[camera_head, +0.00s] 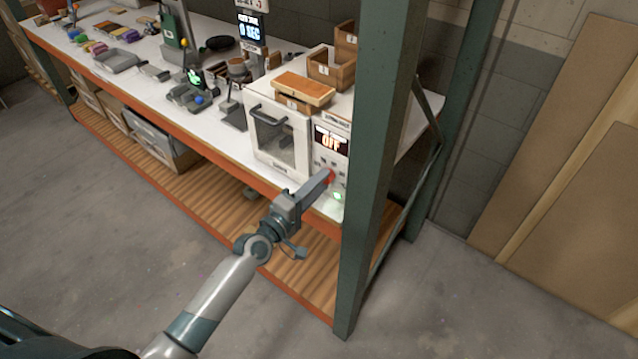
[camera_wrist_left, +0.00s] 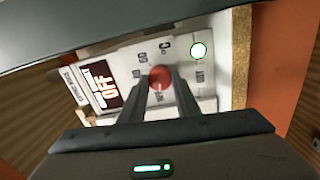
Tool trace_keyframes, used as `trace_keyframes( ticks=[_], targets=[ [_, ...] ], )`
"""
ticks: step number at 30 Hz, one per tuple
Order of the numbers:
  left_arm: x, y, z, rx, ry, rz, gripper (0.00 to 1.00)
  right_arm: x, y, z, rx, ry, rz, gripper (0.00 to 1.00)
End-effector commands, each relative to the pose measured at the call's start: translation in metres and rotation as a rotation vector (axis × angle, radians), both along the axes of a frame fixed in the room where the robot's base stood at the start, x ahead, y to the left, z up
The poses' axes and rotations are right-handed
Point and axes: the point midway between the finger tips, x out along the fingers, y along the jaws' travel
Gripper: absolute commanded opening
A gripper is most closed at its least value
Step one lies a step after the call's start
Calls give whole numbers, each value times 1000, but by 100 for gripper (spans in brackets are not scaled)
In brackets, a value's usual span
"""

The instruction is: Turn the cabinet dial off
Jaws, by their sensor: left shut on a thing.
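The white cabinet (camera_head: 278,140) with a dark door window stands at the right end of the bench. Its display (camera_head: 331,141) reads OFF, and the same display (camera_wrist_left: 99,87) shows in the left wrist view. The red dial (camera_wrist_left: 160,76) is on the panel beside the display, with markings around it. A lit green-white button (camera_wrist_left: 199,50) is near it. My left gripper (camera_head: 326,178) reaches the panel, and in the wrist view its two fingers (camera_wrist_left: 160,92) are shut on the red dial. My right gripper is not in view.
A green rack post (camera_head: 374,180) stands just right of the panel. Wooden boxes (camera_head: 332,72) and an orange-brown lid (camera_head: 304,88) sit on top of the cabinet. Several tools and a scale-like device (camera_head: 192,92) lie along the bench to the left. The floor in front is clear.

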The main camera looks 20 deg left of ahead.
Motion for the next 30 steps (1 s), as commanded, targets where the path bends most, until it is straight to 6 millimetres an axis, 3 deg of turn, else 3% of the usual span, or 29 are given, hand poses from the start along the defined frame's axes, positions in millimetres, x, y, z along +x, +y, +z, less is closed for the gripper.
trace_keyframes(
  ticks=[4,5,6,7,20,30],
  targets=[
    [0,0,-1,-1,1,0,6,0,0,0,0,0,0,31],
    [0,0,-1,-1,1,0,36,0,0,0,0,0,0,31],
    [0,0,-1,-1,1,0,46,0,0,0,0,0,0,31],
    [0,0,-1,-1,1,0,48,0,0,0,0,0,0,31],
    [-4,2,-1,1,1,0,48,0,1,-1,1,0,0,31],
    [-40,15,-5,2,1,1,48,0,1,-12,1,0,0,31]
  ],
)
